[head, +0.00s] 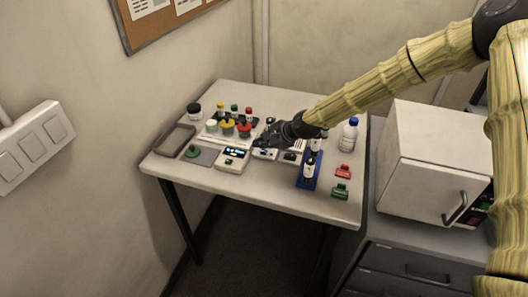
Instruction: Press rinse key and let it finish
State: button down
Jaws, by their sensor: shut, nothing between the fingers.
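My gripper (264,142) is shut and empty. It reaches in from the right, low over the middle of the table. Its tips are over or close behind a small white device (264,154); I cannot tell whether they touch it. Left of that device is a larger white device (232,159) with a lit bluish display. Right of it is another small device (291,157) with a dark part on top. No key can be made out as the rinse key at this size. The gripper and wrist hide part of the table behind them.
The table (325,209) also bears a grey tray (175,139), a green knobbed object (192,152), several colour-capped containers, a blue rack (310,170) with bottles, a blue-capped bottle (349,134), and red (345,172) and green (341,191) items. A white cabinet-like appliance (425,165) stands right.

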aim_at(262, 153)
jog(key=shift+f, duration=0.1)
dwell(0.3)
jog(key=shift+f, duration=0.35)
jog(key=shift+f+b, duration=0.4)
dwell(0.8)
jog(key=shift+r, duration=0.2)
jog(key=shift+r+p, duration=0.5)
jog(key=shift+r, duration=0.15)
jog(key=shift+r+p, duration=1.35)
jog(key=shift+r, duration=1.15)
